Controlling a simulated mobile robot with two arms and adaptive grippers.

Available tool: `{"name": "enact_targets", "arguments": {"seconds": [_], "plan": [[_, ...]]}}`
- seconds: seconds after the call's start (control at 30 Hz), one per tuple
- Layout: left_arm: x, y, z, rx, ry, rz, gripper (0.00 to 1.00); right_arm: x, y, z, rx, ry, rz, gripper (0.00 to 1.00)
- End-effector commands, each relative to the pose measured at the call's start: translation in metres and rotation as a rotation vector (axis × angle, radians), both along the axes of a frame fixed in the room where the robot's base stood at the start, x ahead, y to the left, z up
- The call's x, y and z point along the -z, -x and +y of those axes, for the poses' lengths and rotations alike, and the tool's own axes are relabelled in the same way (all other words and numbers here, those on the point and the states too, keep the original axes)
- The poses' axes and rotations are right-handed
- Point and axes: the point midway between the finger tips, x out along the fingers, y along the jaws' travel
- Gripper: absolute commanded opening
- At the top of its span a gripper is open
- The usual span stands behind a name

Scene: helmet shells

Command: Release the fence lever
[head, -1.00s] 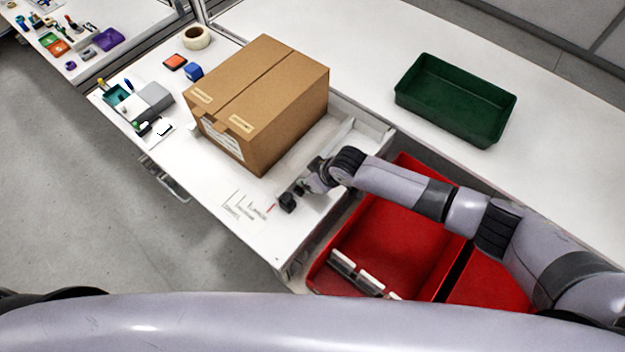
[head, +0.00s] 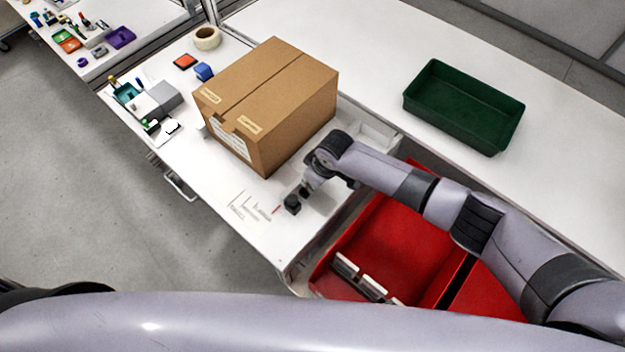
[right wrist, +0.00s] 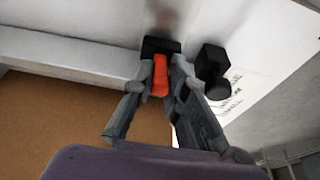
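The orange-red fence lever (right wrist: 160,82) stands at a black block (right wrist: 158,46) in the right wrist view. My right gripper (right wrist: 162,76) has one finger on each side of the lever, and both fingertips appear to touch it. In the head view my right gripper (head: 305,189) points down at the bench beside the black knob (head: 292,204), and it hides the lever. The black knob also shows right of the lever in the wrist view (right wrist: 212,62). The white fence bar (right wrist: 70,62) runs off to the left there. My left gripper is not in view.
A large cardboard box (head: 268,92) stands close behind my right gripper. Printed scale marks (head: 246,207) lie left of the knob. Red bins (head: 395,240) sit below my right forearm, and a green tray (head: 464,105) stands at the right.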

Motion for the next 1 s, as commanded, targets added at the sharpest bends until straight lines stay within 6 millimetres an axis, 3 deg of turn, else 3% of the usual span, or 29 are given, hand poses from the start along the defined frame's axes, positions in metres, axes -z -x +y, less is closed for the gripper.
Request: {"name": "enact_targets", "arguments": {"seconds": [0.27, 0.67, 0.87, 1.0], "plan": [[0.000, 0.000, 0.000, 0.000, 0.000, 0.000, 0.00, 0.000, 0.000, 0.000, 0.000, 0.000, 0.000, 0.33], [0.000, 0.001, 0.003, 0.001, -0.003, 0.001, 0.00, -0.005, 0.001, -0.001, -0.001, -0.001, -0.001, 0.33], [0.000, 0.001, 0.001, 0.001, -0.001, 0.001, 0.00, -0.034, 0.005, -0.009, -0.002, -0.002, -0.003, 0.33], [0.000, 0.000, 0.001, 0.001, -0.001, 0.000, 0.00, -0.063, 0.011, -0.015, -0.002, -0.002, -0.004, 0.33]]}}
